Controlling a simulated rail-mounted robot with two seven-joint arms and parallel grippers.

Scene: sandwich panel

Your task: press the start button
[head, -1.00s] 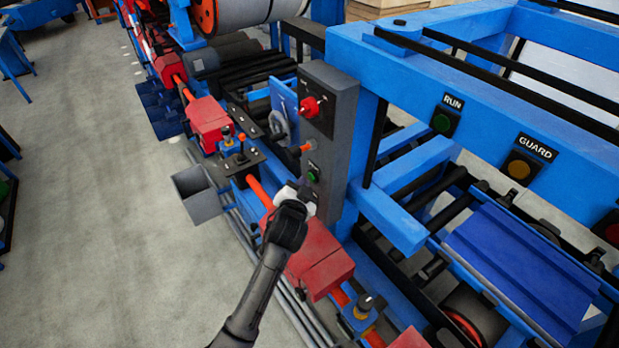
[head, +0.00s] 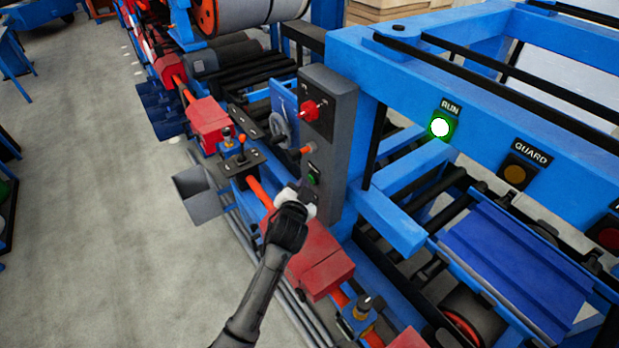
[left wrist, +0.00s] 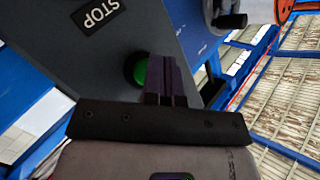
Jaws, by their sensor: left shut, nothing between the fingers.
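The green start button (head: 313,179) sits low on the dark control box (head: 338,150), below a red knob. It also shows in the left wrist view (left wrist: 139,70), partly covered by my fingers. My left gripper (head: 304,190) is shut and empty, with its fingertips at the box just below the button in the head view. In the left wrist view the shut fingers (left wrist: 165,68) overlap the button's edge; I cannot tell whether they touch it. The RUN lamp (head: 440,126) on the blue frame glows bright. My right gripper is not in view.
A red knob (head: 309,110) sticks out higher on the box, and a STOP label (left wrist: 98,14) shows in the left wrist view. Red machine housings (head: 320,262) lie beneath my left arm. A grey bin (head: 197,196) stands to the left. The floor at left is open.

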